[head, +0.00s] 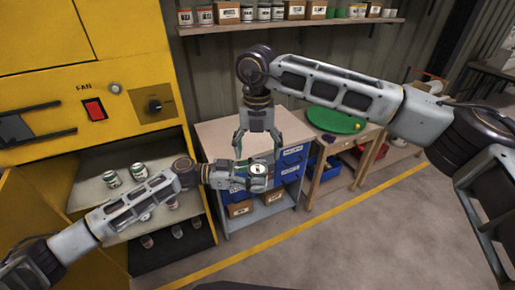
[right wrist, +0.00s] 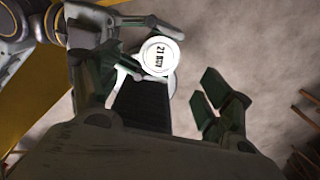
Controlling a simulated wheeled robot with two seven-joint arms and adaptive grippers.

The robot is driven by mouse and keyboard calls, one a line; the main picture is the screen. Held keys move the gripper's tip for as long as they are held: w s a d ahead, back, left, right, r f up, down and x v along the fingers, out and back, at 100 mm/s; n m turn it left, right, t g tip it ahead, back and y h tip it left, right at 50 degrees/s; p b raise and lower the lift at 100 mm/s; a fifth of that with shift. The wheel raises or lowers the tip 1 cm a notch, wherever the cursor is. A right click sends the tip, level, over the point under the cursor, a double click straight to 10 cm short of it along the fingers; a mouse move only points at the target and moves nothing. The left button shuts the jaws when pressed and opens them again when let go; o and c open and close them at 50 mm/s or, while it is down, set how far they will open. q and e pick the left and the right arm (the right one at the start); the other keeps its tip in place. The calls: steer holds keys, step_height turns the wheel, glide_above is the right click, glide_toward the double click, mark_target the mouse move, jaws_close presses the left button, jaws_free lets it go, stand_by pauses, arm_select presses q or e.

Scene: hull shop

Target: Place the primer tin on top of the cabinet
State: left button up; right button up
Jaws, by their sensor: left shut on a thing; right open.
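The primer tin (head: 258,169) is small with a white lid; the lid, with dark print, also shows in the right wrist view (right wrist: 161,55). My left gripper (head: 252,176) is shut on the tin and holds it in the air in front of the drawer unit. My right gripper (head: 260,154) is open and points down just above the tin, one finger on each side. A yellow cabinet (head: 110,65) with a fan switch and open lower doors stands at left. A low unit (head: 225,135) with a pale top and blue drawers stands beside it.
Several tins (head: 138,172) stand on shelves inside the yellow cabinet. A wall shelf (head: 270,26) holds tins and boxes. A wooden table (head: 335,140) with a green disc (head: 335,120) is at right. The floor (head: 340,230) in front is clear.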

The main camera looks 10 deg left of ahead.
steer(key=shift+f, duration=0.15)
steer(key=shift+f, duration=5.9)
steer(key=c, duration=1.2)
arm_select(q)
steer(key=o, duration=1.3)
arm_select(e)
steer(key=shift+c, duration=0.6)
arm_select(q)
steer(key=shift+a, duration=0.2)
steer(key=a, duration=1.1)
steer(key=shift+s+a, duration=0.3)
steer(key=shift+s, duration=0.15)
